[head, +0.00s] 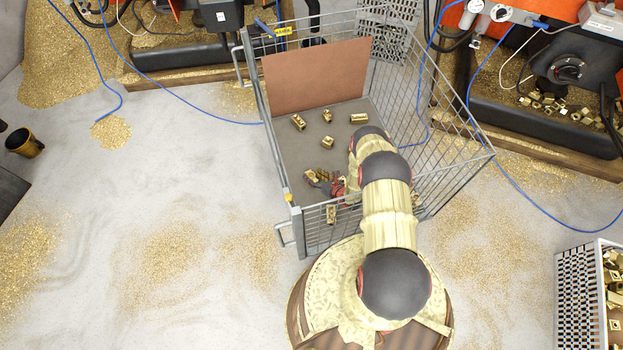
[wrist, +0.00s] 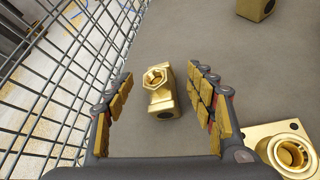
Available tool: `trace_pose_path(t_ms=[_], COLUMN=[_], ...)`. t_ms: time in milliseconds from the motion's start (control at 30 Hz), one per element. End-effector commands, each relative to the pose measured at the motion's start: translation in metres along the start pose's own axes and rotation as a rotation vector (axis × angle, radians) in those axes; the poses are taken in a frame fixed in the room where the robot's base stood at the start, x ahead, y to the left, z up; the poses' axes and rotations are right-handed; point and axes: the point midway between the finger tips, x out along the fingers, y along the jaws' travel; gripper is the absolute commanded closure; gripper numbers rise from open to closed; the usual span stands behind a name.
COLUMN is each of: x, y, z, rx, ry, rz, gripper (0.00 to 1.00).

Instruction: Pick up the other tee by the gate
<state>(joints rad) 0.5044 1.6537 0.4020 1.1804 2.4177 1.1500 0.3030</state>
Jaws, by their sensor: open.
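A brass tee (wrist: 163,92) lies on the grey cage floor in the wrist view, its hexagonal opening tilted up. My gripper (wrist: 160,76) is open, with one finger on each side of the tee and visible gaps to both. Nothing is held. In the head view my gripper (head: 322,184) is low in the front left of the cage, and a brass fitting (head: 309,176) shows beside its fingers. My arm hides part of the floor there.
A flanged brass fitting (wrist: 286,152) lies close outside the right finger. Another brass piece (wrist: 254,8) is farther off. Wire mesh (wrist: 62,75) rises close on the left. In the head view several fittings lie near the upright brown panel (head: 316,75) inside the cage (head: 470,152).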

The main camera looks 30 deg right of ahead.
Motion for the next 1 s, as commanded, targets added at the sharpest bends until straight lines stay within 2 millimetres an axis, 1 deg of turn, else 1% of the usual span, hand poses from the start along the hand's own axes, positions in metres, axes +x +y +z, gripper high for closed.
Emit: trace_pose_path(t_ms=[67,900,1000], x=[-0.0002,-0.0004,-0.0005], y=[0.0001,0.0004,0.0005], z=[0.0005,-0.0006,-0.0009], rx=[0.000,0.000,0.001], ry=[0.000,0.001,0.002], rz=[0.000,0.000,0.001], gripper=[0.48,0.95,1.00])
